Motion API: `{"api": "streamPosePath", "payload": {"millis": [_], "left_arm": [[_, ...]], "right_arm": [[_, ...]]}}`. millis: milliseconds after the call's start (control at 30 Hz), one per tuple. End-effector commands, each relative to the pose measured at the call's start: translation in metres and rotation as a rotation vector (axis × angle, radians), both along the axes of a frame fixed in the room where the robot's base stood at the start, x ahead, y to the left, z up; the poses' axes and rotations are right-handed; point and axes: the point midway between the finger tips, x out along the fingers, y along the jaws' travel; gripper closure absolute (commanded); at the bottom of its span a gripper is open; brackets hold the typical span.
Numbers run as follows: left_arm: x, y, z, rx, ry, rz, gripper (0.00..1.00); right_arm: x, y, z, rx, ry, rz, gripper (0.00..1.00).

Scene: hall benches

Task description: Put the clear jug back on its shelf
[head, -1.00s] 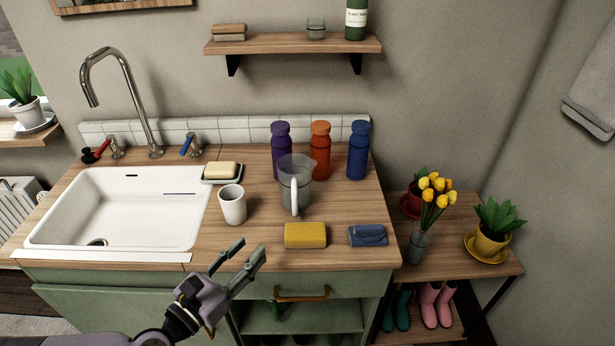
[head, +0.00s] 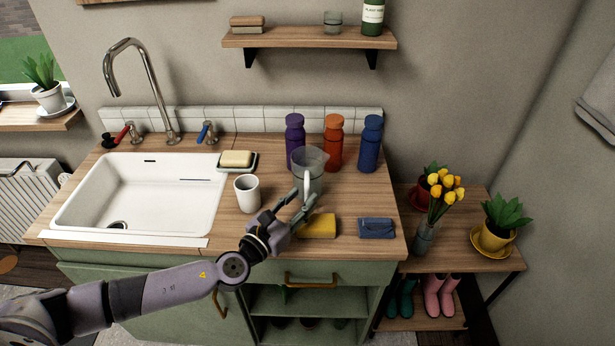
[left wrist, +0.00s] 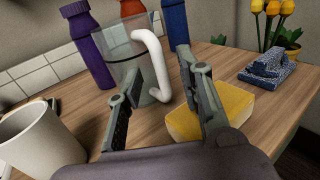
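The clear jug (head: 320,168) stands upright on the wooden counter, its white handle facing the front. My left gripper (head: 303,203) is in front of the jug, at handle height. In the left wrist view my left gripper (left wrist: 160,68) is open, with the white handle (left wrist: 153,62) showing ahead between its fingers; I cannot tell whether they touch it. The jug (left wrist: 118,50) is partly hidden by the left finger. The wall shelf (head: 290,42) above holds a sponge-like stack, a small glass and a green bottle. My right gripper is not in view.
A white cup (head: 247,194) stands left of the gripper, close by. A yellow sponge (head: 320,226) and a blue cloth (head: 377,228) lie at the front. Purple (head: 295,138), orange (head: 334,145) and blue (head: 370,145) bottles stand behind the jug. The sink (head: 140,195) is left.

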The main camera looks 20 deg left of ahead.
Motion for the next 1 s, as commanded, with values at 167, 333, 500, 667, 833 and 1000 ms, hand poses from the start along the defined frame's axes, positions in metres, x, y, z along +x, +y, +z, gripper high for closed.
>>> {"api": "streamPosePath", "payload": {"millis": [167,333,500,667,833,1000], "left_arm": [[0.025,-0.008,0.002,0.0,-0.001,0.0,0.66],[0.03,-0.01,0.0,0.0,0.001,0.0,0.66],[0.03,-0.01,0.0,0.0,0.001,0.0,0.68],[0.03,-0.01,0.0,0.0,0.0,0.0,0.79],[0.03,-0.009,0.0,0.0,0.0,0.0,0.9],[0.03,-0.009,0.0,0.0,0.0,0.0,1.0]], "right_arm": [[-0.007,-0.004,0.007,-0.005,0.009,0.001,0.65],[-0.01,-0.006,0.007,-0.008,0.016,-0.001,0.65],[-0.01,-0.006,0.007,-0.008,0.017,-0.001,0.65],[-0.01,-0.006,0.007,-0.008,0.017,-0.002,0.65],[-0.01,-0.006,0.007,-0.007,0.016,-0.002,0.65],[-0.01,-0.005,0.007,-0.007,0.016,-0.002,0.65]]}}
